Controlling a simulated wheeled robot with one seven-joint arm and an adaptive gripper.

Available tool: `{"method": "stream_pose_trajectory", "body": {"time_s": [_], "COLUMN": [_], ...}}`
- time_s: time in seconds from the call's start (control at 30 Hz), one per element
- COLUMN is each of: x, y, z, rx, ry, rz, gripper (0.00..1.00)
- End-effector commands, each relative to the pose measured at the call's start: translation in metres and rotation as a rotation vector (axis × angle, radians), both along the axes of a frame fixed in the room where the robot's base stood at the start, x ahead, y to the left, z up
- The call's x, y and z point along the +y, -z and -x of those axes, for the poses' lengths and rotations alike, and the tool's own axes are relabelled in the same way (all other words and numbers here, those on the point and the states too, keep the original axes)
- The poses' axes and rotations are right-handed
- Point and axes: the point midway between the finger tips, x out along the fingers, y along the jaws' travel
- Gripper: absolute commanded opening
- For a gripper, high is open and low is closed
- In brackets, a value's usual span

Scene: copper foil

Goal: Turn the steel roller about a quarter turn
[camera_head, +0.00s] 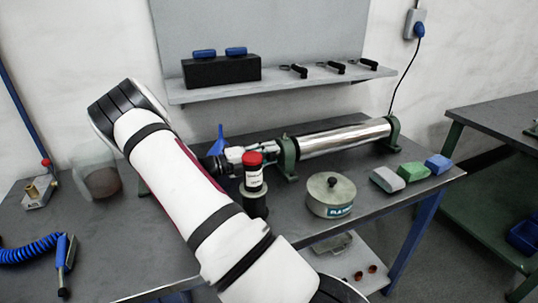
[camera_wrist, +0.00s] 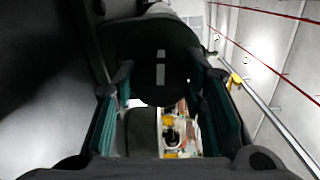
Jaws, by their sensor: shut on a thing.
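The steel roller (camera_head: 345,138) is a long shiny cylinder lying level between two green end brackets (camera_head: 287,155) on the grey bench. My gripper (camera_head: 268,157) reaches the roller's left end from the left, partly hidden behind a red-capped bottle. In the wrist view, its two teal-padded fingers (camera_wrist: 160,78) stand on either side of a dark round end piece (camera_wrist: 160,90) with two pale marks. The gripper is shut on this end piece of the roller. The contact itself is dark and hard to see. The roller's barrel is hidden in the wrist view.
The red-capped bottle (camera_head: 253,172) stands close in front of my gripper. A round lidded tin (camera_head: 331,197) and grey, green and blue blocks (camera_head: 413,172) stand in front of the roller. A blue funnel (camera_head: 218,140) is behind my wrist. A shelf (camera_head: 285,82) hangs above.

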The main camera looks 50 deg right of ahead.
Motion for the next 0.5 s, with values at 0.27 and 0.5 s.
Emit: {"method": "stream_pose_trajectory", "body": {"time_s": [0.27,0.5], "x": [-0.0001,-0.0002], "y": [-0.0003,-0.0003], "z": [-0.0007,-0.0008], "rx": [0.084,0.103], "ry": [-0.002,-0.002], "rz": [-0.051,-0.063], "gripper": [0.11,0.11]}}
